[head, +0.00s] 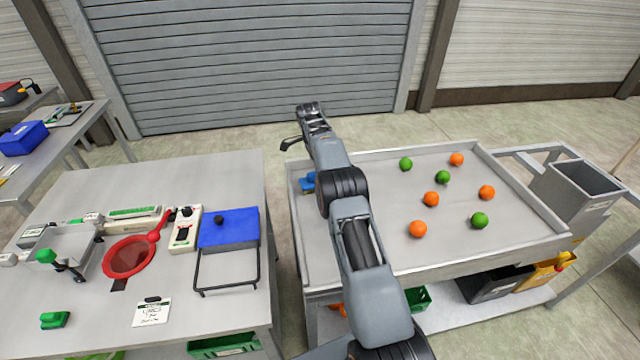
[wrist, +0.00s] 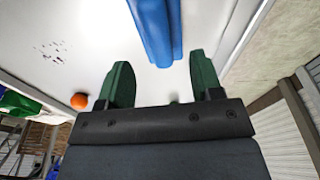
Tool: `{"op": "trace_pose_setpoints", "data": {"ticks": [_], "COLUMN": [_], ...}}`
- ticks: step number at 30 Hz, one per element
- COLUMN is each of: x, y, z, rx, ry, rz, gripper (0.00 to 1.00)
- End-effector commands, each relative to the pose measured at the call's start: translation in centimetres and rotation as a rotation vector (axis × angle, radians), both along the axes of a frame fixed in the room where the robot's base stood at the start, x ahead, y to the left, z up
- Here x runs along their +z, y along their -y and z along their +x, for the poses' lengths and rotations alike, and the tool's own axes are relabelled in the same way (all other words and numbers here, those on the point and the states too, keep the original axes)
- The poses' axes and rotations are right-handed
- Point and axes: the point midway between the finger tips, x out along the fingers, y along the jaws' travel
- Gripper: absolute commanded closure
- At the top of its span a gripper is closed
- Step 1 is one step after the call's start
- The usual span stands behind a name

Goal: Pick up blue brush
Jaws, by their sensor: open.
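The blue brush shows as a long blue bar (wrist: 152,28) at the top middle of the wrist view, cut off by the frame edge. In the head view, a small blue part (head: 308,182) shows at the tray's left side, mostly hidden by my arm. My gripper (wrist: 162,80) has two green fingers, spread apart with nothing between them. The blue bar lies beyond the fingertips, roughly in line with the gap. I cannot tell how far above it my gripper is.
The grey tray table (head: 378,245) has raised rims and several orange and green balls (head: 431,199) on its right part. A left table (head: 90,185) holds a red sieve (head: 130,255), a blue box (head: 229,229) and other items. A gap separates the tables.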

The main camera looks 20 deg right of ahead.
Motion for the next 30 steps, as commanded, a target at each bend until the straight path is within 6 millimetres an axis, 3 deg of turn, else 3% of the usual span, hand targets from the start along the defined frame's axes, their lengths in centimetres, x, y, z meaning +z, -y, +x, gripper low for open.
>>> {"op": "trace_pose_setpoints", "data": {"ticks": [5, 15, 25, 30], "x": [-0.8, -4.9, -5.5, -5.5], "y": [0.1, 0.7, 0.8, 0.8], "z": [-0.1, -0.2, -0.2, -0.2], "rx": [0.000, 0.001, 0.001, 0.001], "ry": [-0.001, -0.001, 0.001, 0.001], "rz": [0.000, 0.000, 0.000, 0.000], "gripper": [0.40, 0.40, 0.40, 0.56]}}
